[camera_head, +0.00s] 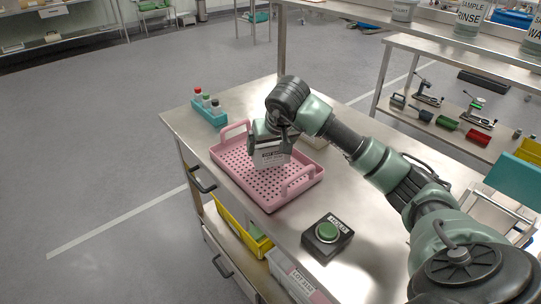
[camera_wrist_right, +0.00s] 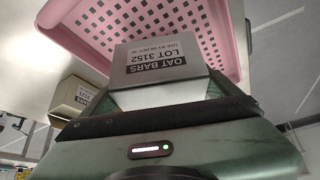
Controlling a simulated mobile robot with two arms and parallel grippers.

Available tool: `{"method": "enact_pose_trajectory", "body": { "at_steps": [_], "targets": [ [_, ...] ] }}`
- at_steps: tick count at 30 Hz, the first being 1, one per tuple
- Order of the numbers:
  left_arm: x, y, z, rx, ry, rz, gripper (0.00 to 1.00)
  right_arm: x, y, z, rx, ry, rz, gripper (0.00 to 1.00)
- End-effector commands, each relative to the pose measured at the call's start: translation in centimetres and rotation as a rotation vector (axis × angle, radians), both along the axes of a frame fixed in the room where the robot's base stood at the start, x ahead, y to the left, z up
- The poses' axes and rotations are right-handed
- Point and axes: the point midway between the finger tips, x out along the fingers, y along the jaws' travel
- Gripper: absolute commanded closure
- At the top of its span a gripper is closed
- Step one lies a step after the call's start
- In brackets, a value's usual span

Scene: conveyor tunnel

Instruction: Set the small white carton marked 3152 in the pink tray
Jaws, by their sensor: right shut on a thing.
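The small white carton (camera_head: 271,158) is in my right gripper (camera_head: 271,142), over the perforated base of the pink tray (camera_head: 268,205). In the right wrist view the carton (camera_wrist_right: 157,62) reads "OAT BARS LOT 3152", upside down, and the pink tray (camera_wrist_right: 92,62) lies behind it. I cannot tell whether the carton's underside touches the tray. The fingers hide the carton's upper part in the head view. The tray is otherwise empty where it shows. My left gripper is out of view.
Another labelled carton (camera_wrist_right: 75,103) stands beside the tray. A teal rack of capped tubes (camera_head: 208,110) is at the table's far left corner. A black box with a green button (camera_head: 327,236) sits in front of the tray. A yellow bin (camera_head: 240,225) is below the tabletop.

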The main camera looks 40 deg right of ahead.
Motion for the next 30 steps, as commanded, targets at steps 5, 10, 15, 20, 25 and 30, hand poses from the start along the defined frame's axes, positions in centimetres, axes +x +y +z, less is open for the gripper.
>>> {"method": "enact_pose_trajectory", "body": {
  "at_steps": [5, 10, 15, 20, 25, 30],
  "targets": [
    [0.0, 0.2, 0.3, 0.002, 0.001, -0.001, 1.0, -0.1, 0.0, -2.3, 0.002, 0.004, -0.001, 0.82],
    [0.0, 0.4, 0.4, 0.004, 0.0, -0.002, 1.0, 0.0, 0.0, -3.8, 0.0, -0.001, 0.0, 0.82],
    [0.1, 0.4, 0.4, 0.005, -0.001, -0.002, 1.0, 0.0, 0.0, -3.8, -0.001, -0.002, -0.001, 0.82],
    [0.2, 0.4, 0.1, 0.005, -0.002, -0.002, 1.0, 0.0, 0.0, -4.1, -0.002, -0.001, 0.0, 0.82],
    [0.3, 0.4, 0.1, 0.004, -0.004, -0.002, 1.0, 0.0, 0.0, -4.2, -0.001, 0.0, 0.0, 0.0],
    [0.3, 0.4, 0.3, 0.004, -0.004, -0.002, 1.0, 0.0, 0.0, -4.0, -0.001, 0.001, 0.0, 0.0]
  ]
}}
